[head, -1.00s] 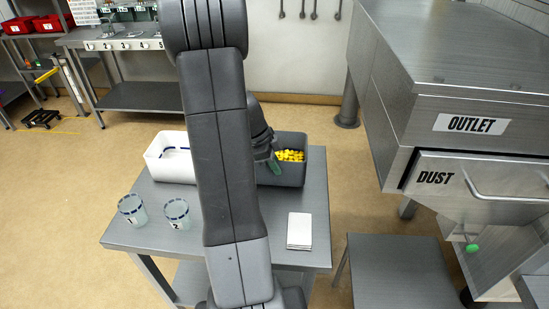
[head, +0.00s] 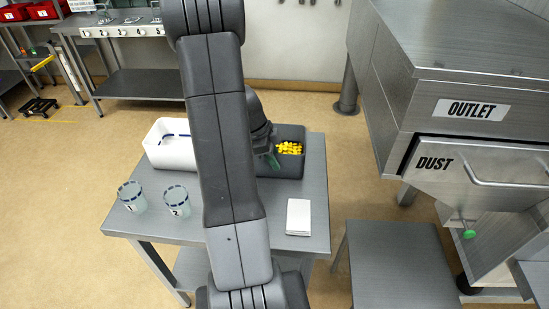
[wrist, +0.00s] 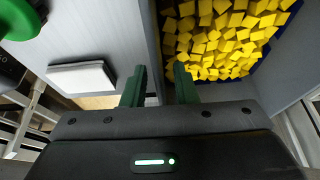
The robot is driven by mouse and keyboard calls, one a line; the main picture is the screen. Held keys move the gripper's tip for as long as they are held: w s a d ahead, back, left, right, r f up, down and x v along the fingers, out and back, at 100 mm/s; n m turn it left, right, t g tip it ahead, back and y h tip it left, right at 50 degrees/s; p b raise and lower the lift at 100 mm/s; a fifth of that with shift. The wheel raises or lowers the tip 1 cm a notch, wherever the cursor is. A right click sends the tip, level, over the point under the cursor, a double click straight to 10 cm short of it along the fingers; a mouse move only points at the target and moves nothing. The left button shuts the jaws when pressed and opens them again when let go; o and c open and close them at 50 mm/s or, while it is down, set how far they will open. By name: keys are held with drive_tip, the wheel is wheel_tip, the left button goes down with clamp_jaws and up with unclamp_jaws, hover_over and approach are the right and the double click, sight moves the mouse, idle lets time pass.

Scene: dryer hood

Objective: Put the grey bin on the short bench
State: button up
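The grey bin (head: 290,166), holding several yellow pieces, stands on the grey metal table (head: 318,190) beside a white bin. My gripper (head: 272,160) is at the bin's left side, partly hidden behind my arm. In the wrist view, the two green fingers of my gripper (wrist: 159,85) are apart, with the bin's wall (wrist: 152,45) seen between them and the yellow pieces to the right. I see no firm contact with the wall. The short bench (head: 395,265) is the low grey metal one at the right, with a bare top.
A white bin (head: 170,146), two numbered cups (head: 132,197) and a white pad (head: 298,217) share the table. The large metal hood (head: 450,110) with a DUST drawer (head: 490,170) overhangs the area right of the table, behind the short bench. Floor shows between table and bench.

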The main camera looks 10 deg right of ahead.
drive_tip(key=shift+r, duration=0.15)
drive_tip(key=v, duration=1.2)
drive_tip(key=shift+b, duration=0.4)
